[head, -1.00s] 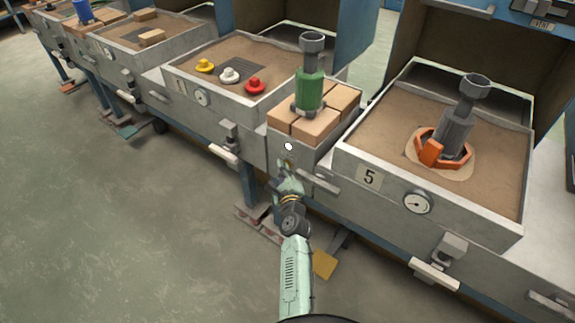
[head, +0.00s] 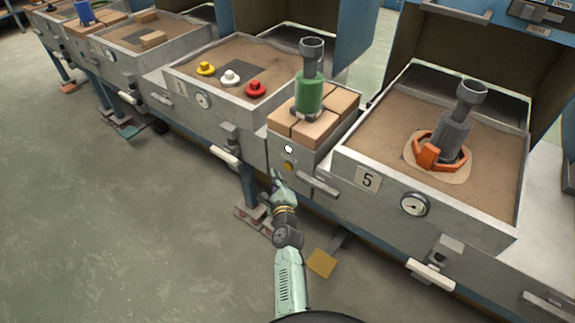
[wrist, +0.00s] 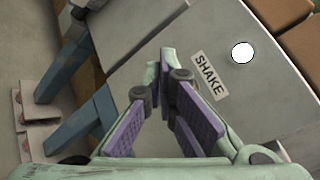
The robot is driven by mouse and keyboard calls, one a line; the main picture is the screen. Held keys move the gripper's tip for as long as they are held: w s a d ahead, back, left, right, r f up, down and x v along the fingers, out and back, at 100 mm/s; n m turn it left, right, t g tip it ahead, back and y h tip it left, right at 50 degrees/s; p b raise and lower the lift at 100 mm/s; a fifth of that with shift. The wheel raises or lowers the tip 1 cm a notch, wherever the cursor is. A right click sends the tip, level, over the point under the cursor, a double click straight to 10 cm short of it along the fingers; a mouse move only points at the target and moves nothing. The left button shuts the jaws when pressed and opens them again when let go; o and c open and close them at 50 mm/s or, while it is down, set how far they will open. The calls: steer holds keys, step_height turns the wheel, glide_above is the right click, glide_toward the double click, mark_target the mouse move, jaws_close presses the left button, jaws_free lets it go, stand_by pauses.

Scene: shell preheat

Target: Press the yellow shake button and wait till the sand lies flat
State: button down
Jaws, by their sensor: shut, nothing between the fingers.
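The yellow shake button (head: 288,166) sits on the front panel between the sand beds, below a round white knob (head: 288,149). In the wrist view the yellow button does not show; the white knob (wrist: 242,52) and a SHAKE label (wrist: 209,76) do. My gripper (head: 276,174) is shut and empty, just left of and slightly below the yellow button, apart from it in the head view. Its fingertips (wrist: 166,52) show in the wrist view before the grey panel.
A green cylinder (head: 309,93) stands on bricks (head: 282,120) above the button panel. A grey handle (head: 318,185) juts out right of the button. The sand bed to the left holds yellow, white and red pieces. Floor is free at left.

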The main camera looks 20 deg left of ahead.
steer(key=shift+s+a+p, duration=0.25)
steer(key=shift+s+p, duration=0.05)
steer(key=shift+s, duration=0.4)
steer(key=shift+s+a+p, duration=0.25)
steer(key=shift+s+p, duration=0.05)
steer(key=shift+s, duration=0.4)
